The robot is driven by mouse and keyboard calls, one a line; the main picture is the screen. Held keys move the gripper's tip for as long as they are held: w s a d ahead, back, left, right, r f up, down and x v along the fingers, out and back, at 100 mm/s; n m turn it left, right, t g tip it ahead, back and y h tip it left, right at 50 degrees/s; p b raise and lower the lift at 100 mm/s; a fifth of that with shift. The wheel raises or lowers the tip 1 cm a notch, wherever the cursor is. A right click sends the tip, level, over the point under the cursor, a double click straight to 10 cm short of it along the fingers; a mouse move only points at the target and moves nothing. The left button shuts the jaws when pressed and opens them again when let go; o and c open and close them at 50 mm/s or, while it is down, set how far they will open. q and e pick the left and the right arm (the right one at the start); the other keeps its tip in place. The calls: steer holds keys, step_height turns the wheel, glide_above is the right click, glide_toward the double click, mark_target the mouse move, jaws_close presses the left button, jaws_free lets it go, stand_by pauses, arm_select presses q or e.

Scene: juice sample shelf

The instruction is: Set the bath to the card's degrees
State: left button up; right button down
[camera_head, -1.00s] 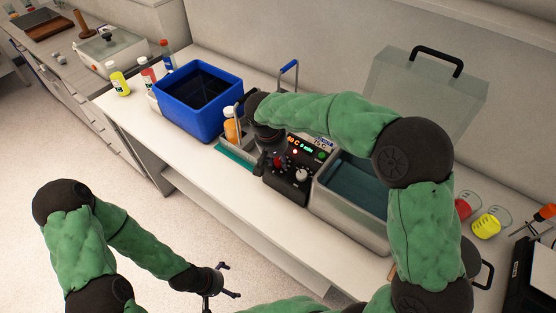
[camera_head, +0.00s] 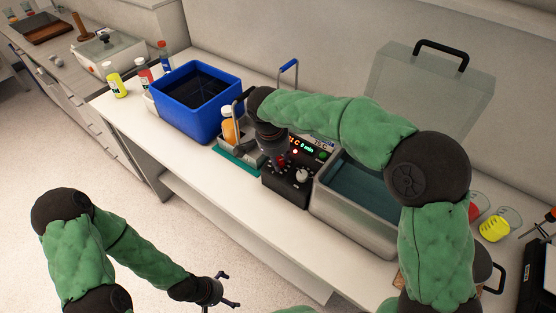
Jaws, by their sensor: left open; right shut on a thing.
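The water bath (camera_head: 345,215) is a metal tank of bluish water on the bench, with a black control box (camera_head: 285,187) on its left. The box has a red knob (camera_head: 281,161), a pale knob (camera_head: 302,176) and a lit display (camera_head: 303,147). The display shows orange degrees, partly hidden and ending in "1 C", and green "0 min". A card (camera_head: 322,143) behind it seems to read 75 C. My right gripper (camera_head: 276,157) points down and is shut on the red knob, partly covering it. My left gripper (camera_head: 231,290) is open and empty, in front of the bench.
A blue tub (camera_head: 196,120) and several bottles stand to the left. A rack with an orange-filled bottle (camera_head: 229,131) stands just left of the box. A clear lid (camera_head: 425,95) stands behind the bath. Red and yellow beakers (camera_head: 495,228) are at the right.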

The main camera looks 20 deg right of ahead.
steer(key=shift+a+f+m, duration=0.1)
steer(key=shift+f+m, duration=0.05)
steer(key=shift+m, duration=0.45)
steer(key=c, duration=0.9)
jaws_free()
steer(key=shift+r, duration=0.6)
steer(key=v, duration=1.1)
steer(key=shift+s+a+f, duration=0.1)
